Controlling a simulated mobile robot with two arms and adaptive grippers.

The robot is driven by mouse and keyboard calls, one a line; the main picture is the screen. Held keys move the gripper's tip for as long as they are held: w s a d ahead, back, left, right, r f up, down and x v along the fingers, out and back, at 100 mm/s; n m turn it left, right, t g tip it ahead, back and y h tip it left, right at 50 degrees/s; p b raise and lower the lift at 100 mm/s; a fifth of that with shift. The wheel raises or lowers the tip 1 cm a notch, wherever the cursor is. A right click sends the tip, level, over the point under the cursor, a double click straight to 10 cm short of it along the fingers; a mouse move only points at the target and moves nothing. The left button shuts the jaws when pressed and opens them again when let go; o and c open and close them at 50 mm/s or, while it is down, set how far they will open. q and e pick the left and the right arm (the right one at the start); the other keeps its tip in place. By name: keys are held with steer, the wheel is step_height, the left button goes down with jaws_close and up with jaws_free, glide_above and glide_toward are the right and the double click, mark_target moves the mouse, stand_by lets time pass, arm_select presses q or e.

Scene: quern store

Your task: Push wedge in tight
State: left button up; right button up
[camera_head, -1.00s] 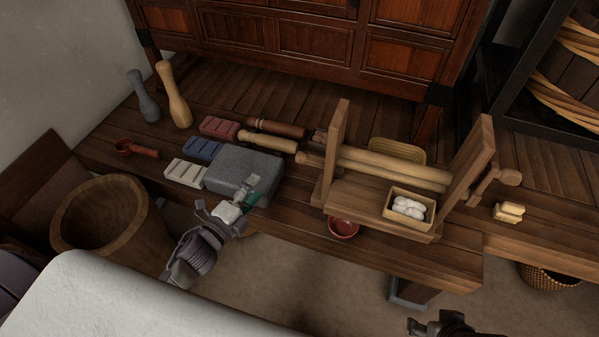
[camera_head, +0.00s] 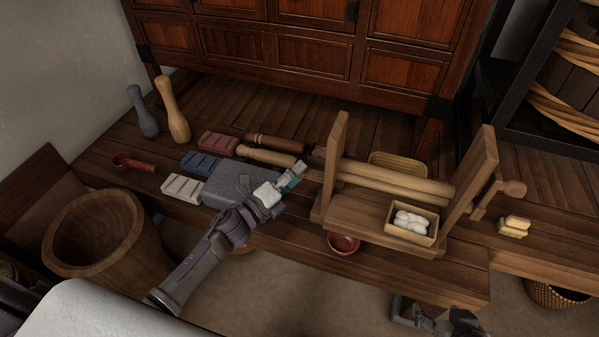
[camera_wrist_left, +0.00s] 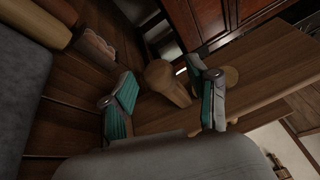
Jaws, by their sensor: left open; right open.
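A wooden peg with a rounded head, apparently the wedge (camera_wrist_left: 165,80), sticks out of the left upright (camera_head: 335,165) of a wooden roller frame. In the left wrist view it appears between the two green-padded fingers of my left gripper (camera_wrist_left: 163,103), beyond them; I see no clear contact. How deep the peg sits is unclear. My right gripper (camera_head: 435,322) is open at the bottom edge, partly cut off.
Two rollers (camera_head: 395,180) span the frame. A box of white lumps (camera_head: 433,236) sits on the frame's board, with a red bowl (camera_head: 342,244) below. Two wooden rods (camera_head: 270,144) and coloured bars (camera_head: 201,161) lie left of the frame. A wooden tub (camera_head: 97,235) stands front left.

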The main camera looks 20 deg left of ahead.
arm_select(q)
steer(key=shift+x, duration=0.8)
jaws_close()
